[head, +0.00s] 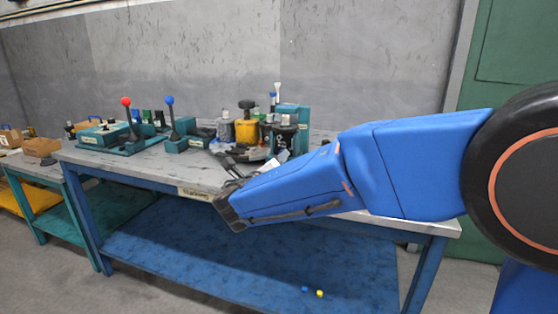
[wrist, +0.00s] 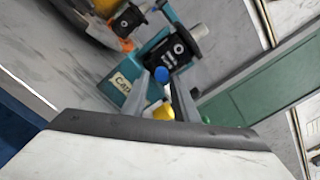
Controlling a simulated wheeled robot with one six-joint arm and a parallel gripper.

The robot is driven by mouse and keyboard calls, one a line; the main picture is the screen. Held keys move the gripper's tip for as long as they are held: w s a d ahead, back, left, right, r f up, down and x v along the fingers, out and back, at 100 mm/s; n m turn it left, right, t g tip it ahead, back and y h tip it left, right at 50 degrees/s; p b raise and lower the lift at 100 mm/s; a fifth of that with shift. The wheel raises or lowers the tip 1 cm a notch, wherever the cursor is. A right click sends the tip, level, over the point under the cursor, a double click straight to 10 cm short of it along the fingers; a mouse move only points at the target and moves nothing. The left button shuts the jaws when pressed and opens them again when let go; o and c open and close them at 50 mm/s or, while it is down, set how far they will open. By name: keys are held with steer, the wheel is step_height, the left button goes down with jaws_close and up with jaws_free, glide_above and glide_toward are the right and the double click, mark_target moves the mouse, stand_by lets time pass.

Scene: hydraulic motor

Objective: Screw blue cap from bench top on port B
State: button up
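In the wrist view a small blue cap (wrist: 161,75) shows in the gap near my fingertips; whether it lies between them or beyond them I cannot tell. My gripper (wrist: 162,80) has its two grey fingers apart, with a gap on both sides of the blue cap. In the head view my gripper (head: 228,164) hangs by the front edge of the bench top (head: 140,165), pointing up and left. A small blue piece (head: 304,289) also lies on the bench's lower shelf. Port B cannot be made out.
A yellow piece (wrist: 163,112) and a green piece (wrist: 206,119) show near my fingers. A teal block (wrist: 140,62) with a black fitting (wrist: 178,52) stands beyond. Lever units (head: 127,139) stand left on the bench. A yellow piece (head: 319,293) lies on the lower shelf (head: 200,250).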

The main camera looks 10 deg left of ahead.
steer(key=shift+s+a, duration=0.1)
steer(key=shift+s, duration=1.1)
steer(key=o, duration=0.5)
steer(key=shift+s+a, duration=0.15)
steer(key=shift+s, duration=1.35)
steer(key=shift+s+a, duration=0.1)
steer(key=shift+s, duration=1.4)
steer(key=s, duration=0.5)
steer(key=s+a, duration=0.1)
steer(key=s, duration=1.1)
steer(key=shift+s+a, duration=0.15)
steer(key=shift+a, duration=0.15)
